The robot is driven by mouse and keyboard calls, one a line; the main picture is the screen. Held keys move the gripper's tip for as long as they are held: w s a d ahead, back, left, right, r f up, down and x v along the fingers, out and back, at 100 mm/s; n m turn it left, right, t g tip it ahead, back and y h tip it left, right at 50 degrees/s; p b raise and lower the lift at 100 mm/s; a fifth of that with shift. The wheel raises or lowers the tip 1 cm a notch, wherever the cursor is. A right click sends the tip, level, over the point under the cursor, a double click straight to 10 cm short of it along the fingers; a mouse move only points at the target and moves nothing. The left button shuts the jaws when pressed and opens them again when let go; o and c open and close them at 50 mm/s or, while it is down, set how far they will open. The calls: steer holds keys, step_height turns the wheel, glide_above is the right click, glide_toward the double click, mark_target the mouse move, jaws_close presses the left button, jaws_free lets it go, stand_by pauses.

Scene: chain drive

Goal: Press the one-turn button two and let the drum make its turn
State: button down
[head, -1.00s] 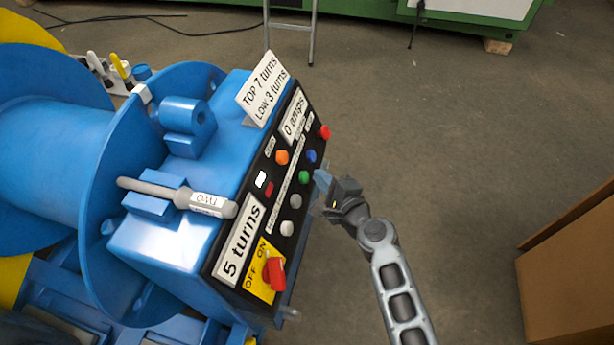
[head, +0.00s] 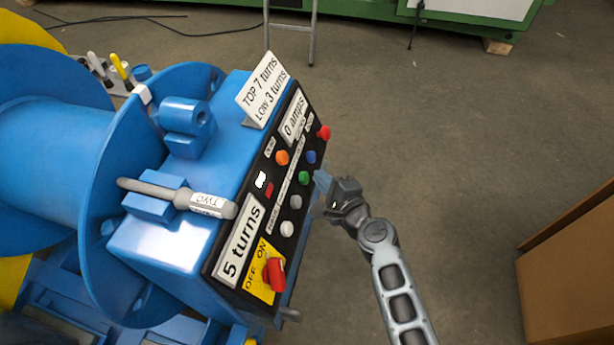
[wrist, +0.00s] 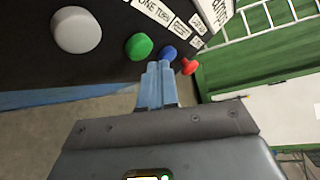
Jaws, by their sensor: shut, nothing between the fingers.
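The black control panel (head: 262,220) is on the front of the blue machine. It bears orange (head: 282,157), blue (head: 311,157), red (head: 324,132), green (head: 303,178), grey (head: 295,202) and white (head: 287,229) buttons. My gripper (head: 321,184) is shut and empty, with its blue fingertips just right of the green button. In the wrist view the fingertips (wrist: 158,70) lie below the green (wrist: 138,46) and blue (wrist: 168,53) buttons; contact cannot be told. A ONE TURN label (wrist: 154,11) shows above the green button. The blue drum (head: 45,150) is at left. The display (head: 240,242) reads 5 turns.
A grey handled rod (head: 178,198) lies across the machine's top. A red ON/OFF knob (head: 275,272) is at the panel's near end. A sign (head: 262,88) reads TOP 7 turns, LOW 3 turns. Open floor lies right of my arm, with a brown box (head: 575,270) beyond.

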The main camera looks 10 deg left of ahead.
steer(key=shift+a+f, duration=0.1)
stand_by(0.7)
steer(key=shift+a+f, duration=0.1)
steer(key=shift+a, duration=0.15)
